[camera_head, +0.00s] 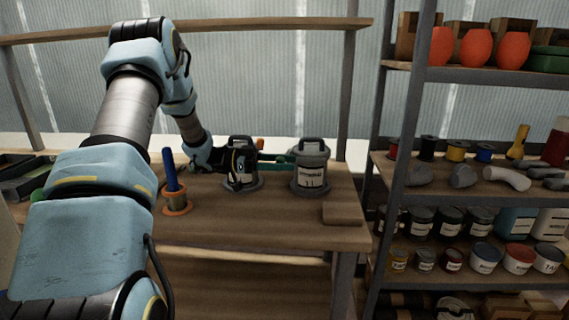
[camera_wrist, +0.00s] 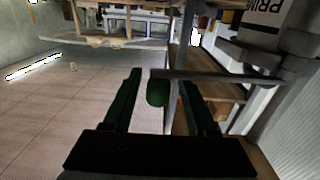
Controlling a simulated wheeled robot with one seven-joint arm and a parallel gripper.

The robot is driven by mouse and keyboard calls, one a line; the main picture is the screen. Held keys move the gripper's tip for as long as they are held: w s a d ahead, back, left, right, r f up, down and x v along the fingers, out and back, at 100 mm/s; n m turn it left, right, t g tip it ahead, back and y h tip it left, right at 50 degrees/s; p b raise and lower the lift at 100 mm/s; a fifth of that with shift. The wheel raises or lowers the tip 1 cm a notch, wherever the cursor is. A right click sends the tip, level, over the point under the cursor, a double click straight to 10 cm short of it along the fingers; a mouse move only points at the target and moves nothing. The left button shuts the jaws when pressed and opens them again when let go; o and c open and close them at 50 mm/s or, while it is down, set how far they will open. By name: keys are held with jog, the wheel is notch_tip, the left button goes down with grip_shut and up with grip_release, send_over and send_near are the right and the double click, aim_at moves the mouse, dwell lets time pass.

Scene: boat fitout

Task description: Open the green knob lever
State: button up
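The green knob (camera_wrist: 157,93) shows in the wrist view between the two dark green fingers of my gripper (camera_wrist: 161,88). A gap shows on each side of the knob, so the gripper is open and not shut on it. How deep the knob sits between the fingers is hard to tell. In the head view my gripper (camera_head: 279,159) points right over the bench, between two grey canisters. Its wrist covers part of the left canister (camera_head: 240,182), and I cannot clearly separate the green knob from the green fingers there.
The right grey canister (camera_head: 310,168) stands just beyond the fingertips. A blue upright handle (camera_head: 171,172) on an orange base stands left on the bench (camera_head: 265,228). A wooden block (camera_head: 342,213) lies at the right edge. A loaded shelf rack (camera_head: 402,170) stands on the right.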

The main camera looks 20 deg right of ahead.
notch_tip(320, 180, up, 10)
jog(key=shift+f+b, duration=0.1)
jog(key=shift+b, duration=0.85)
